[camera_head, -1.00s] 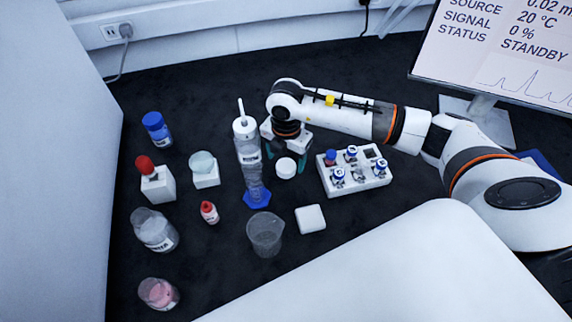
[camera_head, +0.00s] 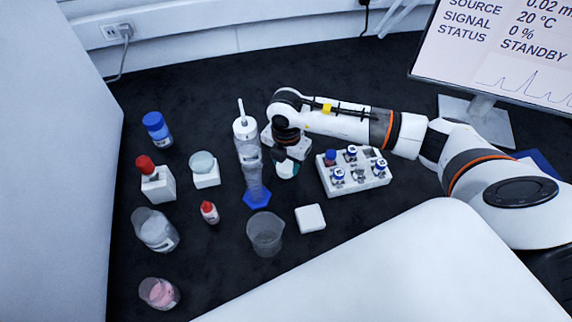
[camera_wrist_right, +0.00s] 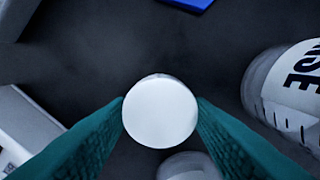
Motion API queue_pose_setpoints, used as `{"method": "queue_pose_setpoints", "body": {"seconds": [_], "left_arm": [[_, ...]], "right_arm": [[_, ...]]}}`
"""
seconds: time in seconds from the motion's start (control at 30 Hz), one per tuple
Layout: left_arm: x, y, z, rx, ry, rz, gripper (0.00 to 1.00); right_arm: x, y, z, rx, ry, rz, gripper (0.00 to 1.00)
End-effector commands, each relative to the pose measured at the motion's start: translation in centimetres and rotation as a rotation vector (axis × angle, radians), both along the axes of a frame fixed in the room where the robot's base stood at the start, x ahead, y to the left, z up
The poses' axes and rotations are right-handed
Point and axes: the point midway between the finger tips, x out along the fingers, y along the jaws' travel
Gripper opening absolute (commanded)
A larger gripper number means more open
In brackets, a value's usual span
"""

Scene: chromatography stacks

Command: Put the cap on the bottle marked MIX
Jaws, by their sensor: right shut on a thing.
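My right gripper (camera_head: 287,168) points down in the middle of the bench, right of the tall clear cylinder. In the right wrist view its teal fingers (camera_wrist_right: 160,115) are shut on a white round cap (camera_wrist_right: 160,111), seen face on. Whether the cap is lifted off the bench, I cannot tell. A second pale round top (camera_wrist_right: 188,167) shows just below it in the wrist view. No MIX mark is readable on any bottle. My left gripper is not in view.
The cylinder with a blue foot (camera_head: 257,196) and a white-topped wash bottle (camera_head: 246,135) stand close left. A vial rack (camera_head: 354,176) is close right. A beaker (camera_head: 265,233) and white square block (camera_head: 310,218) lie in front. Several bottles stand further left.

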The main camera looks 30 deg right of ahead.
Motion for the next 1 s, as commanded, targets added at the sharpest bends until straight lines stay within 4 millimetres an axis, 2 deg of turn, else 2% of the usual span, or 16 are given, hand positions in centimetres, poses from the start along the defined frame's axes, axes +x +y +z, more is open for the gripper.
{"method": "queue_pose_setpoints", "body": {"seconds": [0.17,0.6,0.77,1.0], "left_arm": [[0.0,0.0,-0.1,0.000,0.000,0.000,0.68],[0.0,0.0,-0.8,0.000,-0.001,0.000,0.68],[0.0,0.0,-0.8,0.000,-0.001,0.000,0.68],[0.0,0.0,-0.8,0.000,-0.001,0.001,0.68]], "right_arm": [[0.1,0.0,0.7,0.000,-0.002,-0.001,0.25],[0.1,0.0,8.6,0.000,-0.004,0.000,0.25],[0.0,0.0,9.9,0.000,-0.001,-0.001,0.25],[0.0,0.0,10.1,0.000,0.000,-0.001,0.25]]}}
